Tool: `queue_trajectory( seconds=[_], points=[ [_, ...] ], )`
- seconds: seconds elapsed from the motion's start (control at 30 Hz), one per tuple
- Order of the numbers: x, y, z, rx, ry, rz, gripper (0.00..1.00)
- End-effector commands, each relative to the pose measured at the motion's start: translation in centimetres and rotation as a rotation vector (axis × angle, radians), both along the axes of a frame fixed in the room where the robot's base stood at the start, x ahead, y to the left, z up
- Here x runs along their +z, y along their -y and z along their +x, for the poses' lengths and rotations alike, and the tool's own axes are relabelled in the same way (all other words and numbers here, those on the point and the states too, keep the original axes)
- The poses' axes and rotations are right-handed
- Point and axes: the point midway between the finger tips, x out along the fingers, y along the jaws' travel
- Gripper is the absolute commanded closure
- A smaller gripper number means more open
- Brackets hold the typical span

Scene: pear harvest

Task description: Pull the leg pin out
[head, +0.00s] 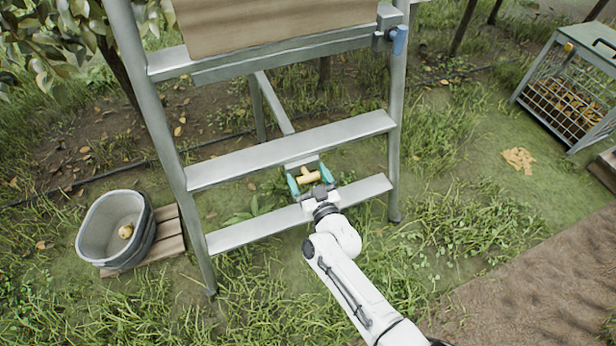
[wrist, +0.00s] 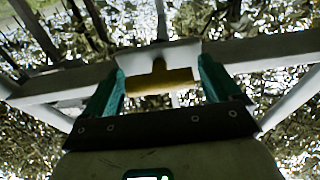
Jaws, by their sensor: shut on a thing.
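The leg pin (head: 309,178) has a yellow T-shaped handle and sits at a grey bracket (head: 301,162) under a ladder step. My gripper (head: 309,180) is shut on the yellow handle, with a teal finger at each end of it. In the wrist view the pin (wrist: 160,80) lies crosswise between the teal fingertips of my gripper (wrist: 161,82), and its stem points at the pale bracket plate (wrist: 160,54). I cannot tell how deep the pin sits in the bracket.
The grey ladder (head: 290,148) stands around my gripper, with a step above and one just below. A bucket (head: 100,228) holding a pear stands on a wooden pallet (head: 168,240) at left. A wire-sided crate (head: 570,90) stands at far right. Grass lies between.

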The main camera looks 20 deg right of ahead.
Motion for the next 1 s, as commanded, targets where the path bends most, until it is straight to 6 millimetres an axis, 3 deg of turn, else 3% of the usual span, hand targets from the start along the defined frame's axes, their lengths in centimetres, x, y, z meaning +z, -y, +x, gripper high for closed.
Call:
queue_trajectory(
  seconds=[0.17,0.27,0.53,0.87,0.9,1.0],
  points=[
    [0.0,0.0,0.0,0.0,0.0,0.0,0.64],
    [0.0,0.0,-0.4,0.0,0.0,-0.001,0.64],
    [0.1,0.0,-4.0,0.0,-0.002,-0.001,0.64],
    [0.0,0.0,-4.6,-0.001,0.001,-0.001,0.64],
    [0.0,0.0,-4.6,-0.001,0.0,-0.001,0.08],
    [-0.1,0.0,-4.6,-0.001,0.0,-0.001,0.0]
  ],
)
